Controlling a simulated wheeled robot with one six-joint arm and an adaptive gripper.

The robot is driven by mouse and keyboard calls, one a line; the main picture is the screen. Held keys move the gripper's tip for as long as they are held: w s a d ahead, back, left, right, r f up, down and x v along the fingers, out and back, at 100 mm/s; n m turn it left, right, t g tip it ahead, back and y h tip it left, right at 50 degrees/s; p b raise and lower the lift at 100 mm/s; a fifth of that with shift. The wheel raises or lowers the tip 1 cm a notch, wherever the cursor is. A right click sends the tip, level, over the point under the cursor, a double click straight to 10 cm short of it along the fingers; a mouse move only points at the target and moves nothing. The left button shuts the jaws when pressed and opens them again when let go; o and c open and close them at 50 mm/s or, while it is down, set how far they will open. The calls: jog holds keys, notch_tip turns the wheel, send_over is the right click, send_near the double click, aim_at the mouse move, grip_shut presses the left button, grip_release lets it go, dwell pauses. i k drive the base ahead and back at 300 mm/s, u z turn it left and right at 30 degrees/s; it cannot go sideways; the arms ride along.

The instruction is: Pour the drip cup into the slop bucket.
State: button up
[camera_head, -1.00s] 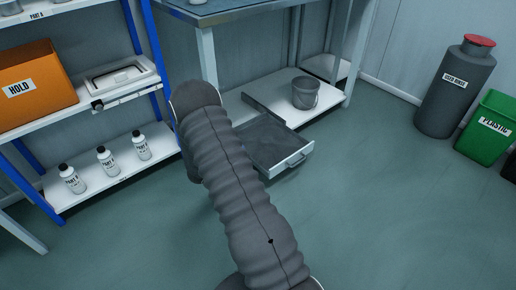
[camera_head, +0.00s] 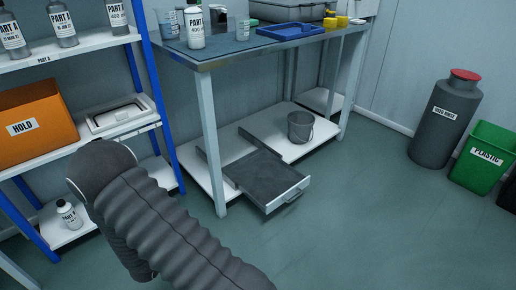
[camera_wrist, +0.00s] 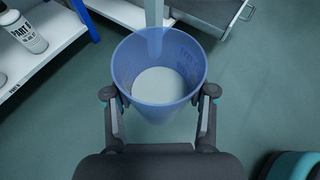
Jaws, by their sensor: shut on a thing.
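The drip cup (camera_wrist: 160,100) is a translucent blue cup with a pale content at its bottom, seen from above in the wrist view. My gripper (camera_wrist: 160,101) is shut on it, one finger on each side. The cup is held above the floor, upright or nearly so. In the head view my arm hides the gripper and the cup. The slop bucket, a grey bucket with a handle (camera_head: 300,127), stands on the lower shelf of the workbench, right of an open drawer. The gripper is well apart from it.
A pulled-out drawer (camera_head: 267,179) juts from the bench's lower shelf beside the bucket. A bench leg (camera_head: 211,140) stands left of it. Blue-posted shelving (camera_head: 160,80) is at left. A grey drum (camera_head: 445,120) and green bin (camera_head: 484,158) stand right. The floor between is clear.

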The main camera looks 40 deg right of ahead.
aim_at(301, 124)
jog(key=u, duration=2.85)
jog(key=k, duration=2.6)
jog(key=z, duration=1.95)
